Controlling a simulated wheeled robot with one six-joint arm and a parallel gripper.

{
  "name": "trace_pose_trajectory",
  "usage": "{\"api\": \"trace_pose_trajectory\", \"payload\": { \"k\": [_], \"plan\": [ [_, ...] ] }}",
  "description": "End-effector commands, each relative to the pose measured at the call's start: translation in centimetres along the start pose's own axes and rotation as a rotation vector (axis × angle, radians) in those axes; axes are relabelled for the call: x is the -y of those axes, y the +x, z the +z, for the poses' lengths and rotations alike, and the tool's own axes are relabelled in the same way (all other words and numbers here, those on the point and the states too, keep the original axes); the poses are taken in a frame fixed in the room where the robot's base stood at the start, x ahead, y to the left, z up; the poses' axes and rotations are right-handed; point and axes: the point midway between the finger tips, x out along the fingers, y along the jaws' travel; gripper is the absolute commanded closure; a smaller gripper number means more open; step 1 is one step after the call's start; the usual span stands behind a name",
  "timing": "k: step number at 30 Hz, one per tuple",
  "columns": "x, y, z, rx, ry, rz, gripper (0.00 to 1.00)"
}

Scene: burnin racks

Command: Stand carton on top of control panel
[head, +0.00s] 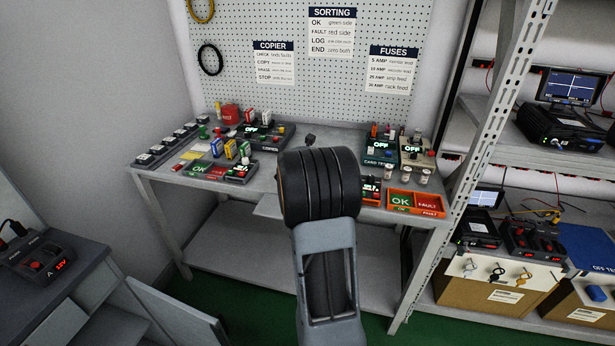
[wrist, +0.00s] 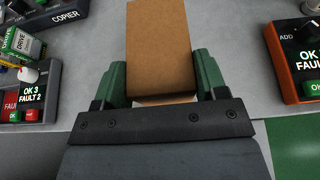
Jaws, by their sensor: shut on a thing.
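A plain brown carton (wrist: 160,45) is between the green fingers of my gripper (wrist: 158,85), which is shut on it, in the wrist view. The carton's far end reaches over the grey bench top. In the head view my own arm hides the gripper and the carton. Several panels stand on the bench, and I cannot tell which is the control panel. The copier panel (head: 266,133) is at the back left, also at the wrist view's upper left (wrist: 62,16). A panel with red and green buttons (head: 228,170) is in front of it.
An orange OK/FAULT tray (head: 415,204) lies at the bench's front right. Dark and pale testers with OFF displays (head: 380,147) stand behind it. In the wrist view, an orange-sided panel (wrist: 291,75) is right of the carton. A rack upright (head: 480,130) stands right of the bench.

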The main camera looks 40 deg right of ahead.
Motion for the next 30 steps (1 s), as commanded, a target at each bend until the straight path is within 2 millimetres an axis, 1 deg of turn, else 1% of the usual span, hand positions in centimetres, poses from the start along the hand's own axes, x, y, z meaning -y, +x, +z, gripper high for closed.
{"api": "trace_pose_trajectory", "payload": {
  "k": [4, 9, 12, 28, 29, 30],
  "plan": [
    [-0.1, 0.8, -0.4, 0.001, 0.001, -0.001, 0.64],
    [-0.2, 1.8, -2.4, 0.000, 0.000, -0.002, 0.64],
    [-0.2, 2.0, -3.1, 0.001, 0.001, 0.000, 0.64],
    [-0.2, 2.3, -3.6, 0.003, 0.002, 0.000, 0.64],
    [-0.2, 2.2, -3.6, 0.001, 0.002, 0.000, 0.31],
    [-0.2, 2.2, -3.5, 0.001, 0.001, 0.000, 0.28]
  ]
}}
